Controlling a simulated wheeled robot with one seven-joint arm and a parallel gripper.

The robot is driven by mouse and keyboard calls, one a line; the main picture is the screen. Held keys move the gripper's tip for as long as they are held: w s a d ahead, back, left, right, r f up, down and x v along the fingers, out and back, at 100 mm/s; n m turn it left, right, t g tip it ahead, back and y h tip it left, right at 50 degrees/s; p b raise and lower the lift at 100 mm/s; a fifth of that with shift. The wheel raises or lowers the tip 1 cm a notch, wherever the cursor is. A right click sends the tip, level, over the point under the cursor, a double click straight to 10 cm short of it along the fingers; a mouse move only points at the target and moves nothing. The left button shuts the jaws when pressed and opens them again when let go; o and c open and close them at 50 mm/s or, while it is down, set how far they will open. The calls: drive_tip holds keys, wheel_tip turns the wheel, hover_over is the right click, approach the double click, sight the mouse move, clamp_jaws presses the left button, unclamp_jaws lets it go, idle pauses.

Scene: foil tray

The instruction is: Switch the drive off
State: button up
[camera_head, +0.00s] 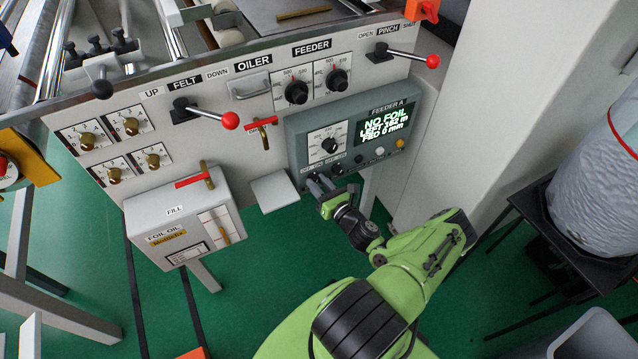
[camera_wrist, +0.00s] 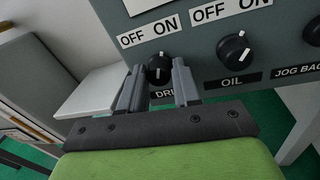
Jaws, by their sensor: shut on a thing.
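The drive knob (camera_wrist: 158,66) is a small black rotary switch with a white mark, under an OFF / ON label (camera_wrist: 149,31) in the wrist view. Its lower label is partly hidden by my fingers. My gripper (camera_wrist: 157,76) has one finger on each side of the knob and is shut on it. The white mark is near the top of the knob; I cannot tell clearly which word it points at. In the head view, my gripper (camera_head: 318,187) is at the lower left corner of the grey FEEDER A panel (camera_head: 299,140), and hides most of the knob.
The oil knob (camera_wrist: 234,48) is close on the right, with another dark control beyond it. A white ledge (camera_wrist: 91,92) is left of my fingers. The panel display (camera_head: 383,123) reads NO FOIL. The white FOIL-OIL box (camera_head: 150,212) stands further left.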

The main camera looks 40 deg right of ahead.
drive_tip(key=n+p, duration=0.1)
drive_tip(key=n, duration=0.1)
drive_tip(key=n+p, duration=0.2)
drive_tip(key=n, duration=0.1)
drive_tip(key=shift+a+r+n+g+h, duration=0.1)
drive_tip(key=shift+r+n+g+h, duration=0.1)
drive_tip(key=shift+n+g+h, duration=0.15)
drive_tip(key=n+p, duration=0.2)
drive_tip(key=n, duration=0.2)
drive_tip(key=shift+a+g, duration=0.1)
drive_tip(key=shift+g, duration=0.25)
drive_tip(key=shift+n, duration=0.35)
drive_tip(key=o, duration=1.1)
drive_tip(key=shift+c, duration=0.2)
